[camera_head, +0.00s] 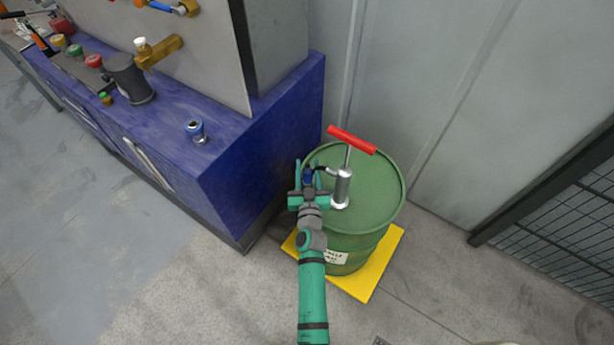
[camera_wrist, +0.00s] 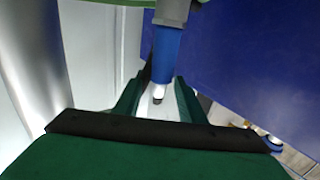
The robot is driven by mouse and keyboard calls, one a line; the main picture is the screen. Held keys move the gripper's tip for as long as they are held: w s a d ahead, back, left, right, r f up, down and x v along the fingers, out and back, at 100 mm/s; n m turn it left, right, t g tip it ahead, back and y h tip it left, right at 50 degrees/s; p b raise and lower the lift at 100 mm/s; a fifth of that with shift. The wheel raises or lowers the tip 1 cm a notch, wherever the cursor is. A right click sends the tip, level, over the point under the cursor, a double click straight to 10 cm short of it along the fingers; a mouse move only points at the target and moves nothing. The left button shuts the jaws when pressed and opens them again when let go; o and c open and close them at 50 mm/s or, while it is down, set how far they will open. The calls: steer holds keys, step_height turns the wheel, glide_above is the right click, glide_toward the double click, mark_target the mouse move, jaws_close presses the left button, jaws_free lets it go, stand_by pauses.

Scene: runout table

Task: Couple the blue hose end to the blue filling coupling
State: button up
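The blue hose end (camera_head: 308,174) is at the left side of the green drum's top, by the pump. In the wrist view the blue hose end (camera_wrist: 167,52) points down from a grey fitting, with a metal tip. My gripper (camera_head: 308,170) is open around it, one finger on each side; a gap shows between fingers and hose end in the head view. The fingers also show in the wrist view (camera_wrist: 160,96). The blue filling coupling (camera_head: 194,129) stands upright on the blue bench top, left of my gripper. A blue round part at the lower right of the wrist view (camera_wrist: 273,143) looks like it.
The green drum (camera_head: 378,190) stands on a yellow base (camera_head: 379,266) and carries a silver pump (camera_head: 342,188) with a red handle. The blue bench (camera_head: 265,150) has red, green and yellow couplings and a dark pot (camera_head: 128,78). A mesh fence stands at right.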

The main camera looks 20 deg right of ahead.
steer(key=x, duration=0.3)
steer(key=shift+w+d+r, duration=0.1)
steer(key=shift+w+d, duration=0.15)
steer(key=shift+w, duration=0.1)
steer(key=shift+a, duration=0.1)
jaws_close()
